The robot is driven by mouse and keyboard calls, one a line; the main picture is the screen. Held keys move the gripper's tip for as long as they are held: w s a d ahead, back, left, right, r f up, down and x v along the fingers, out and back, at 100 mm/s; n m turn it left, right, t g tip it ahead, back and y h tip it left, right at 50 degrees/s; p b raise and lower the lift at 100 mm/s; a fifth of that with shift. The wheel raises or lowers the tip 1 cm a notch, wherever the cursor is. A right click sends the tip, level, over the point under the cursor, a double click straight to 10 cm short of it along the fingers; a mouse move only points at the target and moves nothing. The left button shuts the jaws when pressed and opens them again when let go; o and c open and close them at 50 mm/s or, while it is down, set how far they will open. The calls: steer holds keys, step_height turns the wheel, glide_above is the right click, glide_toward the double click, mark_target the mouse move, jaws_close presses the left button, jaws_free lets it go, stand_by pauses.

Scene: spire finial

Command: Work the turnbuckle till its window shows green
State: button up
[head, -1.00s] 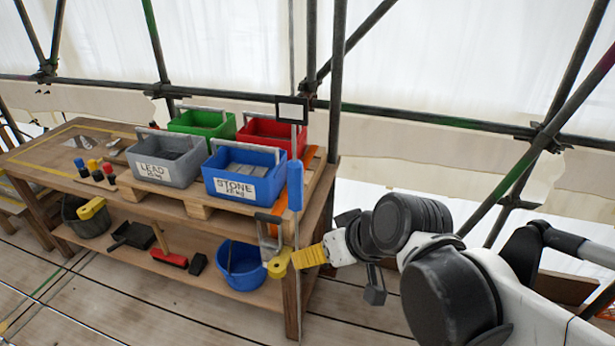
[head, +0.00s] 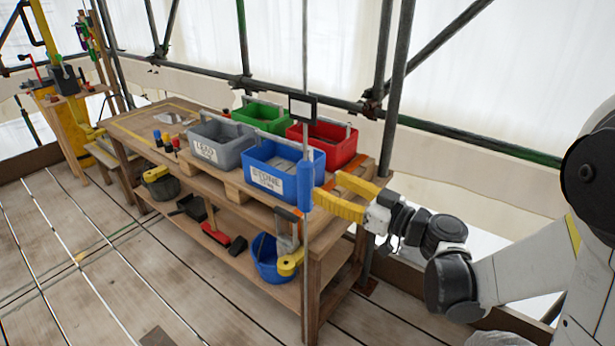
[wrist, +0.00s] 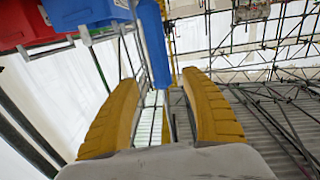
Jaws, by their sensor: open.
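A blue sleeve (head: 305,186) sits on a thin upright rod in front of the bench's right end. Above it on the rod is a small dark-framed window (head: 302,108) with a pale, whitish pane; I see no green in it. This looks like the turnbuckle, but I cannot be sure. My gripper (head: 330,192) is open and empty, its yellow fingers just right of the sleeve and pointing at it. In the wrist view the sleeve (wrist: 153,45) stands beyond the fingertips, between them but slightly left. I cannot tell whether a finger touches it.
A wooden bench (head: 330,232) holds a grey LEAD crate (head: 219,153), a blue STONE crate (head: 272,177), a green crate (head: 250,120) and a red crate (head: 340,155). A blue bucket (head: 268,268) is on the lower shelf. Scaffold poles stand behind; the floor in front is clear.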

mark_target(312, 178)
steer(key=b+x, duration=0.1)
steer(key=x, duration=0.6)
steer(key=shift+w+a, duration=0.1)
steer(key=shift+w, duration=0.1)
steer(key=c, duration=1.2)
